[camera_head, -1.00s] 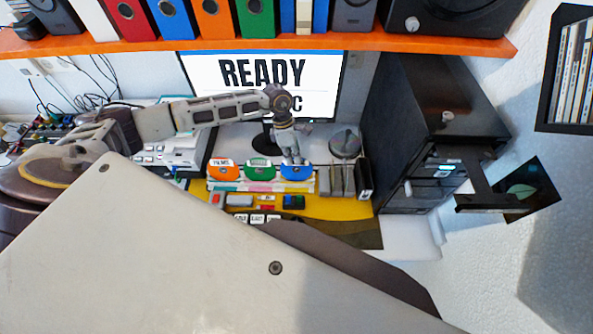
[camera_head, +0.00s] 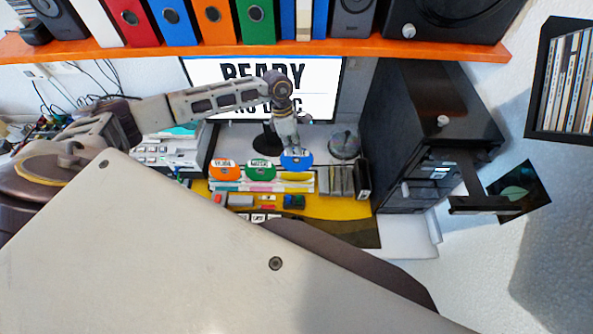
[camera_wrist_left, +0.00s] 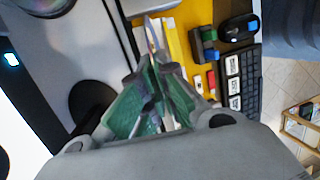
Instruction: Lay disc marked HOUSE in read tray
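The blue disc (camera_head: 297,161) hangs from my left gripper (camera_head: 292,148), just above the rack (camera_head: 235,187). Its label is too small to read surely. In the left wrist view the fingers (camera_wrist_left: 155,62) are closed together on a thin disc edge (camera_wrist_left: 153,32). An orange disc (camera_head: 222,169) and a green disc (camera_head: 261,169) stand upright in the rack to its left. A dark tray (camera_head: 480,204) sticks out from the front of the black tower (camera_head: 400,125) on the right. My right gripper is out of view.
A screen (camera_head: 325,85) behind the rack reads READY, its lower line partly hidden by my arm. A spindle (camera_head: 345,146) and grey cases (camera_head: 340,180) stand right of the rack. An orange shelf (camera_head: 350,47) crosses above. A wall case rack (camera_head: 563,75) is at far right.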

